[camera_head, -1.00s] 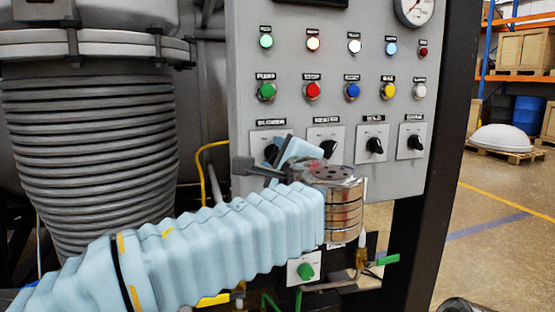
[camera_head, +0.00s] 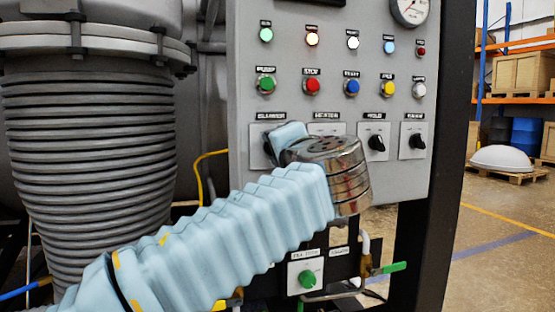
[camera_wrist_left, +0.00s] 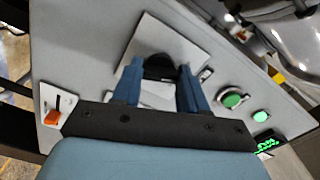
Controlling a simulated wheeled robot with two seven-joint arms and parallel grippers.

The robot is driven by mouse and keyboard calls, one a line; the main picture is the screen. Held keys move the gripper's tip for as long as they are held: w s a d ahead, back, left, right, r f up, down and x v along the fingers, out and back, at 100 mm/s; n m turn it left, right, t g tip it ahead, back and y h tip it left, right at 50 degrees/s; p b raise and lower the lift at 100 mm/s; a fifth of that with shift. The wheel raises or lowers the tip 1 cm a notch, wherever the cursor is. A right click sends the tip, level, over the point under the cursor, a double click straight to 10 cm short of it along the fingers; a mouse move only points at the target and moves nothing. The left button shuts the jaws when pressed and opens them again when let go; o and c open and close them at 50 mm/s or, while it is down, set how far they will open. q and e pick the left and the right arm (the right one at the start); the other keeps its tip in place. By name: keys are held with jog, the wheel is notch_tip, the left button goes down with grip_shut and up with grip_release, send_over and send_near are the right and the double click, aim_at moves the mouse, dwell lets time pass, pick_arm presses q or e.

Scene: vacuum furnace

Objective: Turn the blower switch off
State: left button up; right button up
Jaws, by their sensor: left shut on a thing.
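The blower switch is the leftmost of the black rotary switches along the lower control panel. Its pale plate (camera_head: 257,150) shows in the head view, but its knob is mostly hidden behind my left gripper (camera_head: 285,138). In the left wrist view the black knob (camera_wrist_left: 160,68) sits between the two blue fingers of my left gripper (camera_wrist_left: 159,78). The fingers are shut on the knob, in front of its square plate (camera_wrist_left: 190,48). The knob's exact pointing direction is hard to tell. My right gripper is in neither view.
The heater switch plate (camera_head: 327,129) is partly hidden by my wrist. The hold switch (camera_head: 376,142) and another black switch (camera_head: 416,141) are to the right. Lit buttons sit above. A green knob (camera_head: 308,278) is below, and a ribbed grey column (camera_head: 90,150) stands left.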

pick_arm(q)
jog(key=shift+f+n+b, duration=0.15)
jog(key=shift+n+b, duration=0.25)
jog(key=shift+n, duration=0.4)
jog(key=o, duration=1.1)
jog(key=shift+c, duration=0.2)
jog(key=b+v, duration=0.1)
jog(key=v, duration=1.3)
